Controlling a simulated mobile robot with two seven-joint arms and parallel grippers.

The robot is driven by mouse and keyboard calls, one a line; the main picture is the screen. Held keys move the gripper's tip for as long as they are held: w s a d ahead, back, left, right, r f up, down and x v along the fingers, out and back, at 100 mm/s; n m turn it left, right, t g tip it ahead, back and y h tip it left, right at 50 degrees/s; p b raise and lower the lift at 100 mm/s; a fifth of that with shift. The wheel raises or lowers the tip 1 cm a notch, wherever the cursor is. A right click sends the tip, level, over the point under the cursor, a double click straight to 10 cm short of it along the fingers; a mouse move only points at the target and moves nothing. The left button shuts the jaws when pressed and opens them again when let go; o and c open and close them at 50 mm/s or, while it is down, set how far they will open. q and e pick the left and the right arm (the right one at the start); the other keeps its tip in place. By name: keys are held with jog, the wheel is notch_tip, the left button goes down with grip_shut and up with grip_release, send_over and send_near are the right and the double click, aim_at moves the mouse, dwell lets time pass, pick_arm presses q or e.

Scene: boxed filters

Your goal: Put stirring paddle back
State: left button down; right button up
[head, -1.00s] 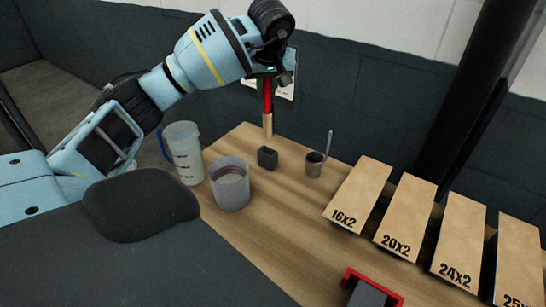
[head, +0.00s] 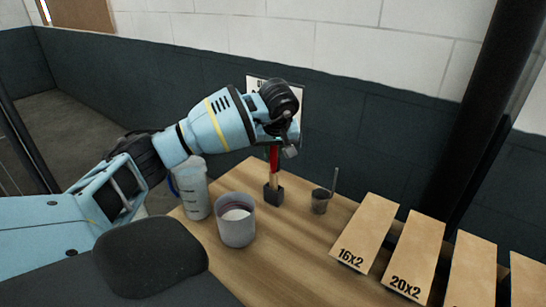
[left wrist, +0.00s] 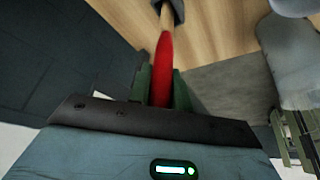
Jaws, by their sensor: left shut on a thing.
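The stirring paddle (head: 274,160) has a red handle and a pale wooden lower part. My left gripper (head: 276,146) is shut on its red handle and holds it upright, wood downward. The left wrist view shows the red handle (left wrist: 163,65) between the green fingers (left wrist: 162,88). A small dark block-shaped holder (head: 273,196) stands on the table directly below. The paddle's wooden end meets the holder's top; how deep it sits inside is hidden. The holder also shows at the top edge of the left wrist view (left wrist: 177,10).
A translucent cup (head: 236,222) and a jug (head: 192,190) stand left of the holder on the wooden table (head: 285,255). A small metal cup (head: 320,202) with a thin rod stands to its right. Labelled filter boxes (head: 365,235) line the right. A wall is behind.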

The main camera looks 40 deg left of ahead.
pick_arm(q)
jog(key=shift+f, duration=1.25)
jog(key=c, duration=1.3)
grip_release()
jog(key=shift+d+r, duration=0.1)
jog(key=shift+r, duration=0.35)
jog(key=v, duration=1.1)
jog(key=shift+s+d+r, duration=0.1)
jog(key=shift+r, duration=0.05)
